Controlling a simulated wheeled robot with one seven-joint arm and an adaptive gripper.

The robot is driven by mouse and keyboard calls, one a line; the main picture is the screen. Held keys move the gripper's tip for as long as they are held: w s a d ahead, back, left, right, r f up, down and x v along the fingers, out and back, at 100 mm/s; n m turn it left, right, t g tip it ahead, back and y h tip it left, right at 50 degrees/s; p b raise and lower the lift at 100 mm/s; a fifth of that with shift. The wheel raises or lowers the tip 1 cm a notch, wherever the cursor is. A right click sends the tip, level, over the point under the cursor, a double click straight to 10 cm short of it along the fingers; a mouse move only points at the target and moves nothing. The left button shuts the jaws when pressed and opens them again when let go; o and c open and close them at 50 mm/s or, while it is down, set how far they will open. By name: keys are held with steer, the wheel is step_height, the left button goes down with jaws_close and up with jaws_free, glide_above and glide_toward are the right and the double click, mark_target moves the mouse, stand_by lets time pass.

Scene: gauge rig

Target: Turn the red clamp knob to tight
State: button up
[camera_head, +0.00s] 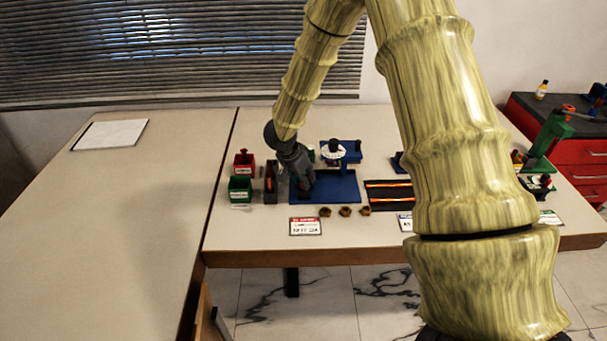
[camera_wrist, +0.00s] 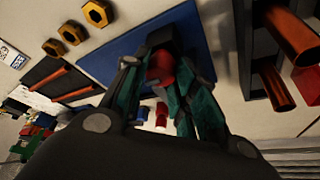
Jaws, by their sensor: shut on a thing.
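The red clamp knob (camera_wrist: 160,68) shows in the wrist view, between the fingers of my gripper (camera_wrist: 165,75). My gripper is shut on it, and the fingers hide much of the knob. The knob sits at the blue base plate (camera_wrist: 115,62), near a dark block on that plate. In the head view my gripper (camera_head: 305,188) points down over the blue plate (camera_head: 340,188); there the knob is hidden behind it. I cannot tell the knob's turn angle.
Red (camera_head: 244,162) and green (camera_head: 240,187) bins stand left of the plate, beside a dark holder (camera_head: 270,185) with orange-red rods. Several brass nuts (camera_head: 345,211) and a label card (camera_head: 305,227) lie in front. A black rack (camera_head: 388,195) is to the right. The left table is mostly clear.

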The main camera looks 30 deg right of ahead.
stand_by(0.4)
steer(key=o, duration=1)
steer(key=shift+r, duration=0.15)
steer(key=v, duration=1.1)
steer(key=shift+a+r, duration=0.3)
